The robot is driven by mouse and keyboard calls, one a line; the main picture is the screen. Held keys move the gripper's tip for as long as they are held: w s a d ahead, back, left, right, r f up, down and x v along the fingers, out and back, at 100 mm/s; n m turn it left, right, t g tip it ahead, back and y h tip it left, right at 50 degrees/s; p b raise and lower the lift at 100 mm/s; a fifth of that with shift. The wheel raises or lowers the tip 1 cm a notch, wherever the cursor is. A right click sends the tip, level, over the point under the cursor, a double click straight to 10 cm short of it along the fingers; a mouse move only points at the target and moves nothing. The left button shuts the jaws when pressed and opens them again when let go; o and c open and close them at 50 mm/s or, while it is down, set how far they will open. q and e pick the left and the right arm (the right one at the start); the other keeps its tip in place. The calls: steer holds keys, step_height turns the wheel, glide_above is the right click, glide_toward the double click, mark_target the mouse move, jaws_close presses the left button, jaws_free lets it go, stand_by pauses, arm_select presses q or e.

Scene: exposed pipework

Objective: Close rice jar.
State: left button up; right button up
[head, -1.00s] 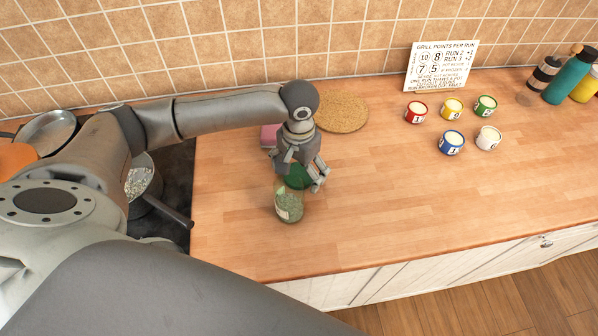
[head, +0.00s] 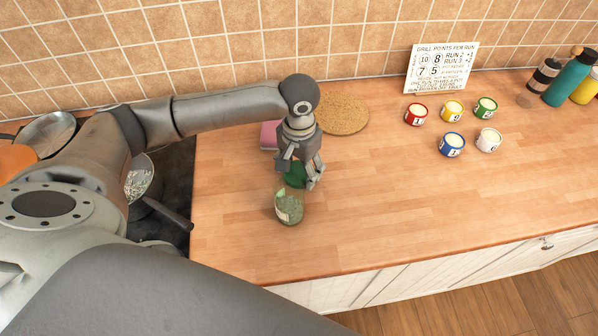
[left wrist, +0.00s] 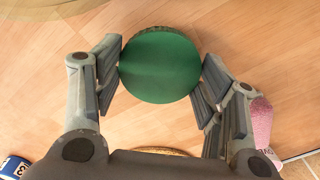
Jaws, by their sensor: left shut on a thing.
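The rice jar (head: 289,209) is glass with pale green-grey contents and stands upright on the wooden counter. My left gripper (head: 296,179) is shut on the round green lid (head: 294,173), with a finger on each side of it. In the head view the lid is just above and behind the jar's mouth; I cannot tell whether they touch. In the left wrist view the green lid (left wrist: 160,65) fills the space between the fingers and hides most of what is below. My right gripper is not in view.
A cork mat (head: 341,115) and a pink item (head: 269,134) lie behind the gripper. A pan (head: 140,182) on the dark hob stands left. Several numbered cups, such as the blue one (head: 452,144), stand right, before a sign (head: 440,66). The counter between is clear.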

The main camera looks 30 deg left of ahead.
mark_target(299, 172)
arm_select(q)
step_height(299, 172, up, 8)
steer(key=shift+r+b, duration=0.25)
steer(key=shift+b, duration=0.15)
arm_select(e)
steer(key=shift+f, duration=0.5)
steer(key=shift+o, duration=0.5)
